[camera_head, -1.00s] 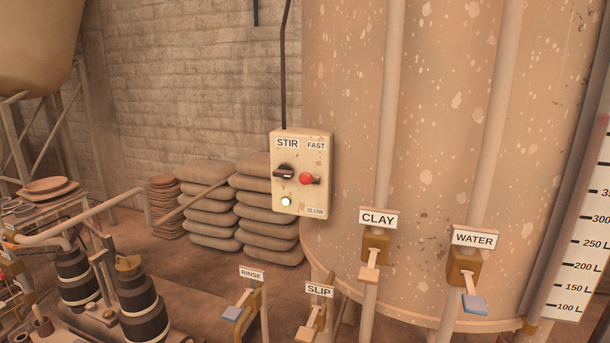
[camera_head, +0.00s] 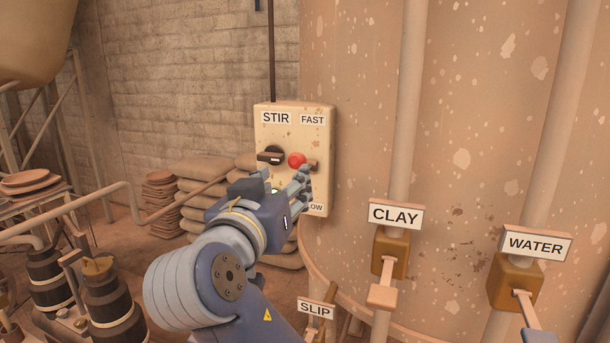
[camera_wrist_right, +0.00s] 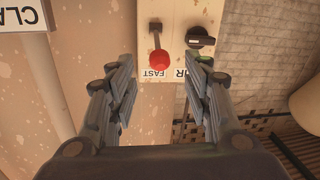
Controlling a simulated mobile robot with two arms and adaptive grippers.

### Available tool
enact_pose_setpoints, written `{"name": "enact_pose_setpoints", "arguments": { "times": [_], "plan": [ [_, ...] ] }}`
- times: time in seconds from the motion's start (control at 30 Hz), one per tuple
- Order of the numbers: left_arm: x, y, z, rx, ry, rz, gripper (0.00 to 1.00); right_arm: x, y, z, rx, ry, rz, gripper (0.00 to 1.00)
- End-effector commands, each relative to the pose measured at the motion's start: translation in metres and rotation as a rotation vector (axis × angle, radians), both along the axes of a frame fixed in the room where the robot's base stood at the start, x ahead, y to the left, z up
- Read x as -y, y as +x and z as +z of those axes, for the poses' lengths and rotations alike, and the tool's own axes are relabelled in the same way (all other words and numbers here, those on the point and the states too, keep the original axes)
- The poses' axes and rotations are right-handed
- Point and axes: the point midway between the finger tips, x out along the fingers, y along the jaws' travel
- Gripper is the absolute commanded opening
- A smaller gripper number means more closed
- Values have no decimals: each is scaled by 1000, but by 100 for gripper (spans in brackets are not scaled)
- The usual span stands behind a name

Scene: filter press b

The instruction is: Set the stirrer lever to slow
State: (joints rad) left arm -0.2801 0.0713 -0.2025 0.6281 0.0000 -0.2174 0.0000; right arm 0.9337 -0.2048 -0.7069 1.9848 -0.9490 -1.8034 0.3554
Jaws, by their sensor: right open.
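The stirrer lever is a short arm with a red ball (camera_head: 296,160) on the cream STIR box (camera_head: 292,112). In the head view the ball stands between the FAST label (camera_head: 312,120) above and the partly hidden SLOW label (camera_head: 317,208) below. My right gripper (camera_head: 302,180) is in front of the box, just below the ball. In the right wrist view, which is upside down, its fingers (camera_wrist_right: 160,70) are spread wide, with the red ball (camera_wrist_right: 160,61) seen between them. My left gripper is not in view.
A dark rotary knob (camera_head: 271,156) sits left of the lever on the same box. The big speckled tank (camera_head: 460,120) is behind and to the right. CLAY (camera_head: 396,215) and WATER (camera_head: 537,243) valves stand at the lower right. Stacked sacks (camera_head: 190,185) lie behind.

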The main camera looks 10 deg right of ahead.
Motion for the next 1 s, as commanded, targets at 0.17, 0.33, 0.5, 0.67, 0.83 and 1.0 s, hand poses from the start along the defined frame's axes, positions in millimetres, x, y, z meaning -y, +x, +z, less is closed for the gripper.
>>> {"name": "enact_pose_setpoints", "arguments": {
  "times": [0.17, 0.33, 0.5, 0.67, 0.83, 1.0],
  "plan": [
    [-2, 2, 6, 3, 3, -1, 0, 5, 10, 4, 6, -3, -3, 46],
    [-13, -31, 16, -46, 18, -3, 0, 20, 38, 5, 2, -6, -5, 46],
    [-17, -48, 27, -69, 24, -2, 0, 35, 66, 4, 3, -4, -4, 46],
    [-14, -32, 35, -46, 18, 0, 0, 44, 86, 3, 4, -4, -1, 46],
    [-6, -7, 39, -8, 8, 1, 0, 48, 95, 1, 5, -1, 0, 46],
    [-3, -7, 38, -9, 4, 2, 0, 49, 96, 0, 4, 0, 0, 46]
  ]
}}
